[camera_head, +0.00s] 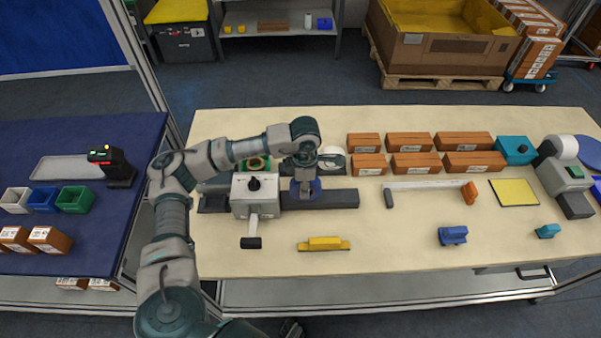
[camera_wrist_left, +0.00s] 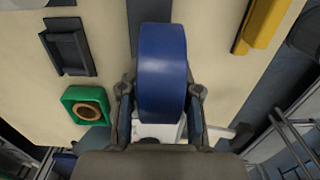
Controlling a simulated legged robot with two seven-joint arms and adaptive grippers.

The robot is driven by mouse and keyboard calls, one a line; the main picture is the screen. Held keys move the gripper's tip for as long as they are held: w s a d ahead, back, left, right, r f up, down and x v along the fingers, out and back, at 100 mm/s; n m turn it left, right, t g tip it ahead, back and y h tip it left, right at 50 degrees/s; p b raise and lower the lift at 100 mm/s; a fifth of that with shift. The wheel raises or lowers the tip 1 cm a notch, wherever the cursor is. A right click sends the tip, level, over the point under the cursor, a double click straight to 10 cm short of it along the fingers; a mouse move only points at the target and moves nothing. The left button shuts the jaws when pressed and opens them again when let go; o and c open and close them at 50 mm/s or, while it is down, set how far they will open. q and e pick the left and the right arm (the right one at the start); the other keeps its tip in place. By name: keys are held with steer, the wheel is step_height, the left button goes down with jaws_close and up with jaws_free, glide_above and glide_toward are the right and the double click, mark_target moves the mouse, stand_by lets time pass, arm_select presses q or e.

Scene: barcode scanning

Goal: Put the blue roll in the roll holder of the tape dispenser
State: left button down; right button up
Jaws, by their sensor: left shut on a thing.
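My left gripper (camera_head: 305,183) is shut on the blue roll (camera_head: 316,187), over the long dark base on the near table. In the left wrist view the blue roll (camera_wrist_left: 162,70) stands on edge between the two fingers of my left gripper (camera_wrist_left: 161,105). A pale machine (camera_head: 255,195) with a black knob and a lever stands just left of the roll, at the dark base (camera_head: 340,198). It looks like the tape dispenser. Its roll holder is not clearly visible, and I cannot tell whether the roll touches it. My right gripper is not in view.
A green holder with a brown ring (camera_wrist_left: 88,106) is near the gripper. A yellow block (camera_head: 323,243) lies in front. Brown boxes (camera_head: 411,142) stand behind to the right. A blue block (camera_head: 453,235) lies on the right. The table's front middle is mostly clear.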

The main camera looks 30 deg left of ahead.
arm_select(q)
steer(key=shift+s+d, duration=0.2)
steer(key=shift+s, duration=0.1)
steer(key=shift+m, duration=0.9)
steer(key=a+r, duration=0.2)
steer(key=a, duration=0.2)
steer(key=s+a+r, duration=0.1)
steer(key=a+r, duration=0.2)
steer(key=a, duration=0.2)
steer(key=s+a+r, duration=0.1)
steer(key=a+r, duration=0.2)
steer(key=a, duration=0.2)
steer(key=shift+s+r, duration=0.1)
steer(key=shift+r, duration=0.15)
steer(key=s+a+f+n, duration=0.2)
steer(key=s+a+f, duration=0.1)
steer(key=s+a, duration=0.75)
steer(key=f, duration=0.2)
steer(key=a+f, duration=0.1)
steer(key=f, duration=0.4)
steer(key=shift+s+a+f, duration=0.2)
steer(key=shift+f, duration=0.1)
steer(key=shift+d+f, duration=0.15)
steer(key=shift+f, duration=1.15)
